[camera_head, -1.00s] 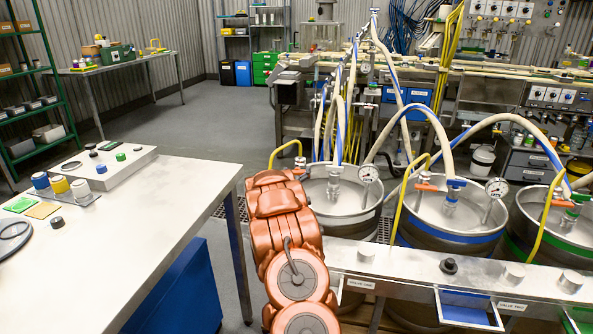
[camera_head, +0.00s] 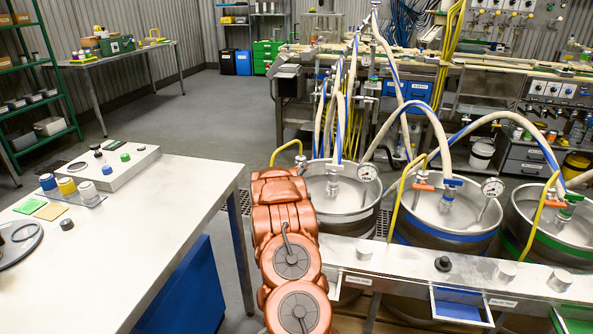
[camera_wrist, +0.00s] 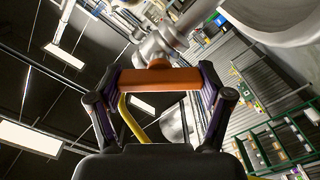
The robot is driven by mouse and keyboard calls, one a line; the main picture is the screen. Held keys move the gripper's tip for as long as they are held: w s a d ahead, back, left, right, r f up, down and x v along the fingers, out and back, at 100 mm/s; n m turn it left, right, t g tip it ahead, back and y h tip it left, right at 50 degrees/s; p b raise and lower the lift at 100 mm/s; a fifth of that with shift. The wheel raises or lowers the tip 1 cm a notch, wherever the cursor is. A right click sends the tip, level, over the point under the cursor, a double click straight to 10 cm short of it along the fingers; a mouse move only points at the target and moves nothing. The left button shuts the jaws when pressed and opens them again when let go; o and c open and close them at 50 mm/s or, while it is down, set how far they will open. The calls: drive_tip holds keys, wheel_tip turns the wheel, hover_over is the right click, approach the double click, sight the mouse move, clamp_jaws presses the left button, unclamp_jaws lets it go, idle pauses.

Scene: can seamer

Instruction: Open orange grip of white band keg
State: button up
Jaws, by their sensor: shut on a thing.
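The leftmost keg (camera_head: 330,222) is partly hidden behind my copper-coloured arm in the head view. I cannot make out its band or its orange grip there. In the wrist view the orange grip (camera_wrist: 160,79) is a short bar lying crosswise, with a grey metal fitting behind it. My gripper (camera_wrist: 160,86) is shut on the orange grip, with one finger at each end of the bar. My gripper is hidden behind my arm in the head view.
A blue-banded keg (camera_head: 438,237) and a green-banded keg (camera_head: 517,250) stand to the right, with hoses and yellow tubes above. A metal rail (camera_head: 400,262) runs in front. A white table (camera_head: 150,215) stands left. Grey floor (camera_head: 228,115) is clear behind it.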

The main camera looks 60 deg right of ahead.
idle(0.4)
drive_tip(key=o, duration=1.1)
drive_tip(key=shift+v, duration=6.05)
